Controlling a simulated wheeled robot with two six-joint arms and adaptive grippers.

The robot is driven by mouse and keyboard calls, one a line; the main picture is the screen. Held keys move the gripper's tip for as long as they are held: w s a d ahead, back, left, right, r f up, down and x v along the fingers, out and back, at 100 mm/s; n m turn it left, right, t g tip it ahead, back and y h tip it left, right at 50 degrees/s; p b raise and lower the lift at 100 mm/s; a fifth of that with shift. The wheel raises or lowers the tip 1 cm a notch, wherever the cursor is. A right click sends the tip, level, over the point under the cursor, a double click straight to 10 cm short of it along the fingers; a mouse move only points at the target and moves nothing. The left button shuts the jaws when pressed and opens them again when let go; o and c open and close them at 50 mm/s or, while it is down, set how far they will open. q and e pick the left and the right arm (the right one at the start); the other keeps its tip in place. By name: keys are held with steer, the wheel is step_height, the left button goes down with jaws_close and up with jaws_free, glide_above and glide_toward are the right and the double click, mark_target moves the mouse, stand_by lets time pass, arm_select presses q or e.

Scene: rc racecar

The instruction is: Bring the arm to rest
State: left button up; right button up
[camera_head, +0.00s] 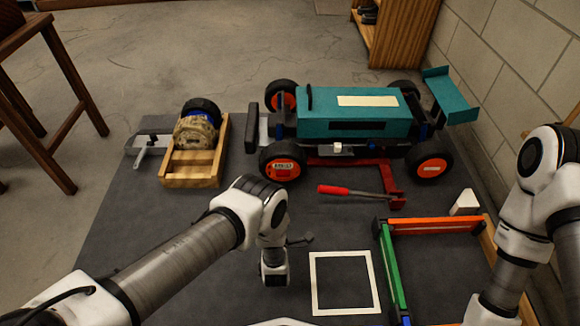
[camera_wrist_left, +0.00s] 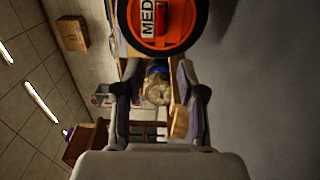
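My left arm reaches in from the lower left in the head view. Its wrist (camera_head: 272,265) is over the dark mat, in front of the car's near front wheel. In the left wrist view my left gripper (camera_wrist_left: 158,72) has its two fingers apart, with nothing held between them. An orange-and-black wheel (camera_wrist_left: 158,22) with a label shows beyond the fingertips, apart from them. My right arm (camera_head: 540,170) stands at the right edge of the head view; its gripper is out of the picture.
A teal RC car (camera_head: 355,115) stands on a red jack with a red handle (camera_head: 345,191). A wooden tray (camera_head: 191,181) holds a motor part at left. A white square outline (camera_head: 316,285) and a coloured frame (camera_head: 435,225) lie at front right. The mat's left front is clear.

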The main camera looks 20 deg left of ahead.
arm_select(q)
steer(key=w+a+r+p, duration=0.2)
steer(key=a+r+p, duration=0.1)
steer(key=r, duration=0.5)
steer(key=w+a+r+p, duration=0.3)
steer(key=a+r+p, duration=0.1)
steer(key=r, duration=0.3)
steer(key=s+m+g+h+p, duration=0.25)
steer(key=s+m+g, duration=0.75)
steer(key=s, duration=0.9)
steer(key=s+m+g+h+p, duration=0.1)
steer(key=s+m+g+h, duration=0.2)
steer(key=s+m+g, duration=1.2)
steer(key=s+r+n+t+p, duration=0.2)
steer(key=r+t+p, duration=0.1)
steer(key=r+p, duration=1.6)
steer(key=s+r+n+t+p, duration=0.2)
steer(key=r+t+p, duration=0.2)
steer(key=r+p, duration=1.4)
steer(key=shift+s+d+r+t+p, duration=0.2)
steer(key=shift+d+r+t+p, duration=0.15)
steer(key=shift+p, duration=0.5)
arm_select(e)
step_height(320, 180, up, 49)
steer(key=shift+s, duration=0.2)
